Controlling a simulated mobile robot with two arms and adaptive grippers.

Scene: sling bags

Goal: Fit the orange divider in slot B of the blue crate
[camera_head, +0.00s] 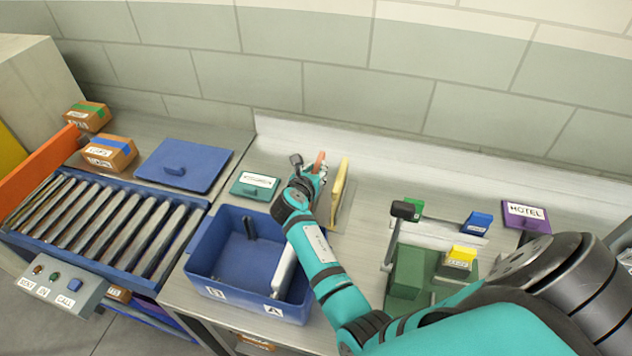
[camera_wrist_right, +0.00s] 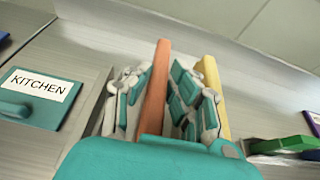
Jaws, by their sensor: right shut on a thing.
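The orange divider (camera_head: 320,160) stands upright at the back of the bench, left of a yellow divider (camera_head: 340,182). My right gripper (camera_head: 312,178) is shut on the orange divider, one finger on each side; the wrist view shows the orange divider (camera_wrist_right: 156,85) between the fingers and the yellow divider (camera_wrist_right: 212,80) to the right. The blue crate (camera_head: 228,214) stands in front and to the left of the gripper. Its front carries labels B (camera_head: 215,293) and A (camera_head: 273,311). A white rounded thing (camera_head: 284,266) is inside at the right. My arm hides part of the crate's right side. My left gripper is out of view.
A teal KITCHEN lid (camera_head: 255,186) lies left of the gripper, behind the crate. A blue lid (camera_head: 184,164) and a roller conveyor (camera_head: 100,222) are further left. A green stand (camera_head: 408,272) and a purple HOTEL lid (camera_head: 525,216) are on the right. The wall is close behind.

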